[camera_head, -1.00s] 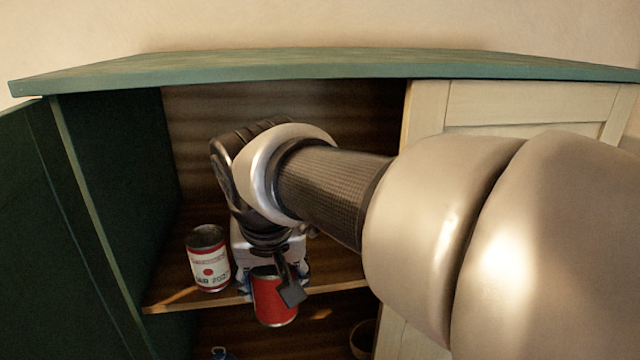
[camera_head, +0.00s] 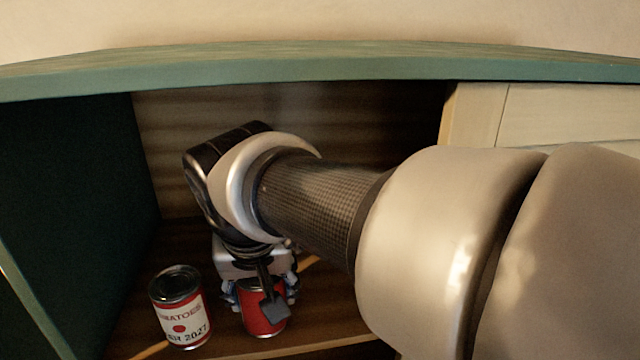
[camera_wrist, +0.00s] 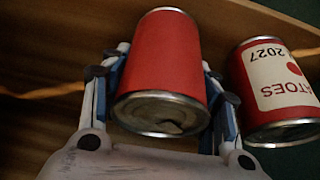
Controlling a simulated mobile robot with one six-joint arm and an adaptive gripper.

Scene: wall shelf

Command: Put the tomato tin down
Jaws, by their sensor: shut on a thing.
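A plain red tin (camera_head: 254,315) is held upright in my gripper (camera_head: 262,293); no label shows on its visible side. In the wrist view, the fingers of my gripper (camera_wrist: 162,84) are on both sides of the red tin (camera_wrist: 166,50). A second tin, with a white and red label reading "TOMATOES" and "2027" (camera_head: 183,322), stands upright on the shelf to its left. That labelled tin also shows in the wrist view (camera_wrist: 272,88), close beside the held one with a narrow gap. I cannot tell whether the held tin touches the shelf.
The wooden shelf board (camera_head: 222,349) is inside a cabinet with a green top (camera_head: 320,62) and a dark green left side (camera_head: 75,170). A pale closed door (camera_head: 560,118) covers the right part. Bare board shows right of the held tin.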

